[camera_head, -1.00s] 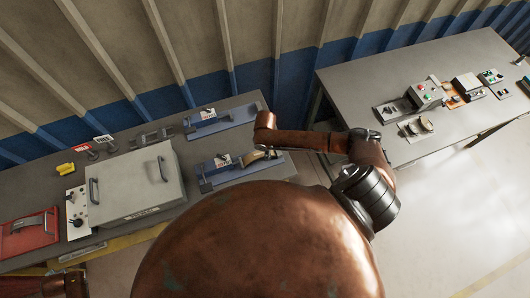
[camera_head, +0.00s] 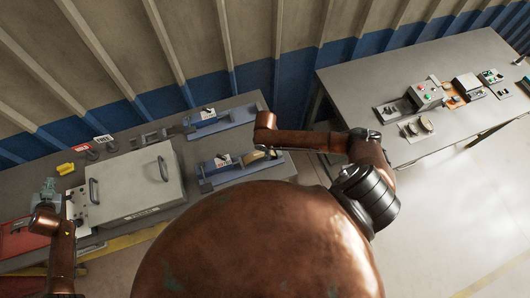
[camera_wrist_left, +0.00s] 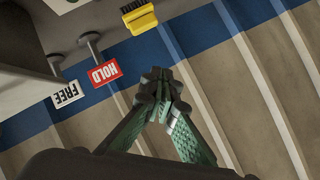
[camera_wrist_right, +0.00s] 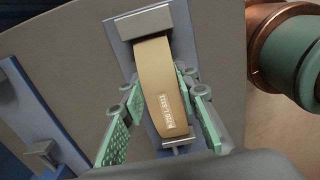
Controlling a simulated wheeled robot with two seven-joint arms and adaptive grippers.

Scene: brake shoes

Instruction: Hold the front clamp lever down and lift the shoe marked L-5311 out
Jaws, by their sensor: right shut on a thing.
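A tan curved brake shoe (camera_wrist_right: 160,85) sits in the front blue fixture (camera_head: 240,176). It also shows in the head view (camera_head: 254,157). In the head view my right arm hides most of that gripper.
A second blue fixture (camera_head: 222,121) stands behind. A large grey lidded box (camera_head: 135,186) lies between my left gripper and the fixtures. A red tray (camera_head: 18,240) is at far left. HOLD (camera_wrist_left: 105,73) and FREE (camera_wrist_left: 67,94) signs and a yellow brush (camera_wrist_left: 139,18) are near.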

